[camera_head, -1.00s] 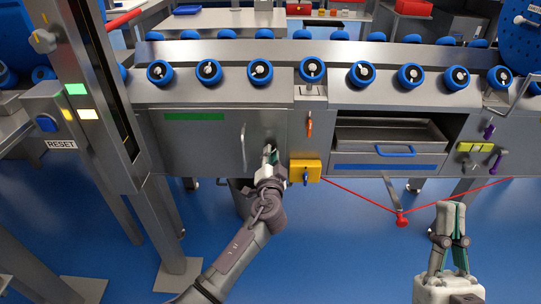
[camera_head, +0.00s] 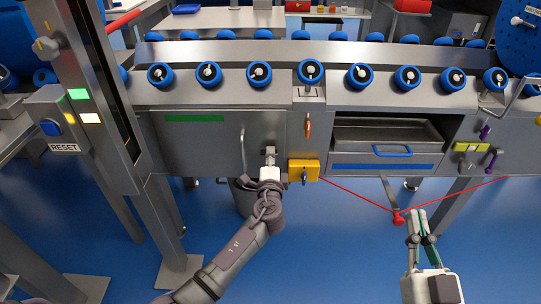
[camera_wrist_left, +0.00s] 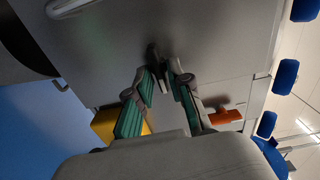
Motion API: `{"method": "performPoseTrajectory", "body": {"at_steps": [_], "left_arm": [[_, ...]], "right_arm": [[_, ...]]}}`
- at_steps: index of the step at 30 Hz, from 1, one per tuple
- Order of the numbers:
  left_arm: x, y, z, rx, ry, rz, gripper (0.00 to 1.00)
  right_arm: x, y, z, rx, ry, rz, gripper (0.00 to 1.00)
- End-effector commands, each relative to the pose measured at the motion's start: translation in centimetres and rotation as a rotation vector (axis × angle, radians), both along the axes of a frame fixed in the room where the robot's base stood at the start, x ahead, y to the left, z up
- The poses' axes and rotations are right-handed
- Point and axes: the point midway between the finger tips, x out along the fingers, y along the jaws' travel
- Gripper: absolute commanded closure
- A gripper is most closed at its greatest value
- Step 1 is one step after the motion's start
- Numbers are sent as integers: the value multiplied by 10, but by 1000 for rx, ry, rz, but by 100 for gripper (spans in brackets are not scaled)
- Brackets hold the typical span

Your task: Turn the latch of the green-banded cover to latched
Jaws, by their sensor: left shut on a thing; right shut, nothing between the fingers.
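The green-banded cover (camera_head: 190,148) is a closed grey panel with a green strip at its top left and a vertical bar handle (camera_head: 242,148) near its right side. My left gripper (camera_head: 269,157) is at the cover's right edge, shut on the latch. In the left wrist view the latch (camera_wrist_left: 153,54) is a small dark piece between my left fingertips (camera_wrist_left: 161,72), against the grey panel (camera_wrist_left: 200,35). The fingers hide much of it, so I cannot tell its exact angle. My right gripper (camera_head: 420,217) is shut and empty, low at the right, away from the panels.
A yellow box (camera_head: 304,171) sits just right of my left gripper, with an orange handle (camera_head: 307,130) above it. An open bay with a blue-handled drawer (camera_head: 388,158) is further right.

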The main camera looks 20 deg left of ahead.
Motion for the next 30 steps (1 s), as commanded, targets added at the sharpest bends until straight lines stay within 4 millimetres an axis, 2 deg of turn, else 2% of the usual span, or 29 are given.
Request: {"method": "performPoseTrajectory", "body": {"at_steps": [7,19,20,23,24,30], "left_arm": [[0,-1,-1,46,14,-1,100],[0,-1,-1,51,16,-2,100],[0,-1,-1,51,16,-2,79],[0,-1,-1,51,16,-2,62],[0,-1,-1,51,16,-2,59],[0,0,-1,50,15,-1,59]], "right_arm": [[2,-1,-7,-12,44,-2,100],[2,-1,-8,-13,47,-3,100],[2,-1,-8,-13,47,-3,100],[2,-1,-8,-13,47,-3,100],[2,-1,-8,-13,47,-3,100],[2,-1,-8,-13,46,-3,100]]}}
